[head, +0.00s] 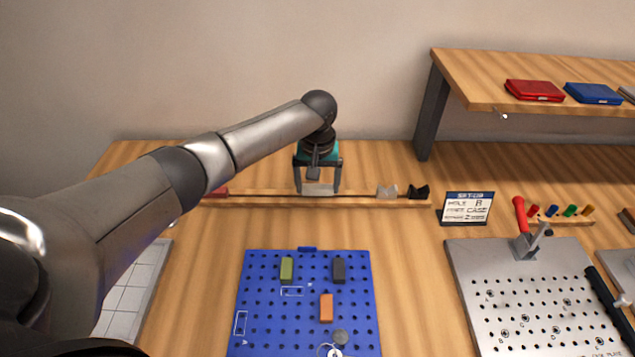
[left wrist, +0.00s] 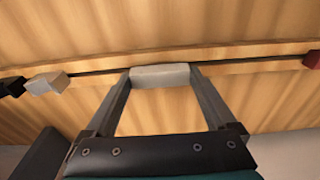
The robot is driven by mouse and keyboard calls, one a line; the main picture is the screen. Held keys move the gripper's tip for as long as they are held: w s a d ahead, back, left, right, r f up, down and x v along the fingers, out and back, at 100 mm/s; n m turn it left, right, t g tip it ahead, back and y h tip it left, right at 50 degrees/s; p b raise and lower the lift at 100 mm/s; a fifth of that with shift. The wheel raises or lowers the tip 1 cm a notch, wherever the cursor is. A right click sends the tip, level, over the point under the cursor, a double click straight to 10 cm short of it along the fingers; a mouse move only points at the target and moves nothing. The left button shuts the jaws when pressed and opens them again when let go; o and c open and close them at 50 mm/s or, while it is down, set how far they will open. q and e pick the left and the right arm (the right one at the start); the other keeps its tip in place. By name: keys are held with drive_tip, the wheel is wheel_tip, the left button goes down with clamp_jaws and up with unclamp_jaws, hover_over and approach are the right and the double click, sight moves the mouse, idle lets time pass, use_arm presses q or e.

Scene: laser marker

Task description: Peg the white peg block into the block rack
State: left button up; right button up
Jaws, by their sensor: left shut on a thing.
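My left gripper (head: 318,191) reaches down at the long wooden block rack (head: 250,198) along the back of the table. Its fingers are shut on the white peg block (head: 318,187). In the left wrist view the white peg block (left wrist: 160,75) spans the gap between the fingertips (left wrist: 161,78), lined up with the dark slot of the rack (left wrist: 240,58). I cannot tell how deep it sits in the slot, as its underside is hidden. My right gripper is not in view.
The rack also holds a red block (head: 217,192), a light grey block (head: 387,191) and a black block (head: 418,192). A blue pegboard (head: 262,322) with green, dark and orange blocks lies in front. A sign (head: 467,208) and a metal hole plate (head: 475,290) are right.

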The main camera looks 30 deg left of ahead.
use_arm(q)
drive_tip(key=shift+f, duration=0.5)
drive_tip(key=o, duration=1)
wheel_tip(320, 180, up, 15)
drive_tip(key=s+p, duration=0.1)
drive_tip(key=p, duration=0.2)
drive_tip(key=shift+s+d, duration=0.35)
drive_tip(key=shift+d, duration=0.05)
drive_tip(key=shift+r, duration=0.1)
